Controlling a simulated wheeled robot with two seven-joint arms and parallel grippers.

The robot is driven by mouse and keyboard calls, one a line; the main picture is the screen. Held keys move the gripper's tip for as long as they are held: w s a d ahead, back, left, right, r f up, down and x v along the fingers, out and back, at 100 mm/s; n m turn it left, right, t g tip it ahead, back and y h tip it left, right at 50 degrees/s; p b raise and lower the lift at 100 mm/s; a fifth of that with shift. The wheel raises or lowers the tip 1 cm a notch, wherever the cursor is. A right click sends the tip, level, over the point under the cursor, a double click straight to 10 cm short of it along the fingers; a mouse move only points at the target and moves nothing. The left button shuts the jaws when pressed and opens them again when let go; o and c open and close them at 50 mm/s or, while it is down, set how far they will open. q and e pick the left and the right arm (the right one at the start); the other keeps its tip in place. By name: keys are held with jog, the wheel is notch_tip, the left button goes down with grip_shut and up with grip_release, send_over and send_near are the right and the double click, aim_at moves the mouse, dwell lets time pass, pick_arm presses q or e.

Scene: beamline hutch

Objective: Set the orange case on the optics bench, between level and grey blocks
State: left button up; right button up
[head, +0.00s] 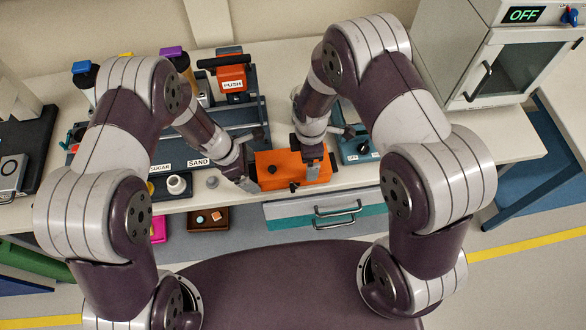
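The orange case (278,165) is on or just above the front part of the pale worktop (376,172), in the middle of the head view. Dark knobs or latches show on it. My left gripper (248,183) is at the case's left end; I cannot tell whether it touches the case. My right gripper (308,172) is in front of the case's right part and hides some of it. The gap between either gripper's fingers is not clear. I cannot pick out the level, the grey blocks or the optics bench with certainty.
A teal box (358,150) with a dark knob stands right of the case. Behind is an orange device marked PUSH (232,78). Racks labelled SUGAR and SAND (198,162) stand left. A cabinet marked OFF (510,65) is at the right. Drawer handles (338,212) project below.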

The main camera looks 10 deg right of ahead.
pick_arm(q)
jog(key=shift+r+p, duration=2.65)
jog(key=shift+r, duration=0.05)
pick_arm(e)
jog(key=shift+r, duration=2.7)
pick_arm(q)
jog(key=shift+f, duration=0.2)
pick_arm(e)
jog(key=shift+f, duration=0.15)
